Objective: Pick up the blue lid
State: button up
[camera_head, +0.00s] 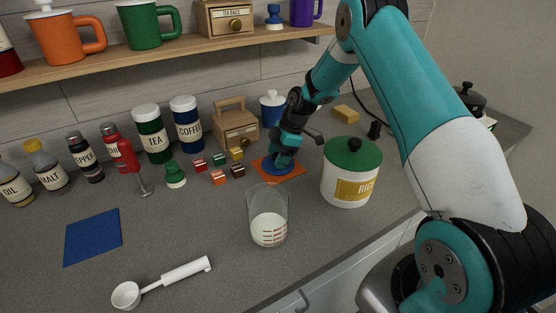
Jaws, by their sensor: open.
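A round blue piece, which looks like the blue lid (274,171), lies on an orange square mat (261,177) at the middle of the counter. My gripper (282,158) points down right over it and covers much of it. The jaws are open, but the fingertips are hard to make out, and I cannot tell whether they touch the piece.
A white RICE canister with a green lid (353,187) stands close right of my gripper. A measuring cup (268,218) stands in front. Small coloured cubes (219,177) and a wooden box (235,128) are to the left. The front left counter is mostly free around a blue mat (92,237).

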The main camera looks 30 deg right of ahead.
jog(key=c, duration=1)
jog(key=shift+r, duration=0.1)
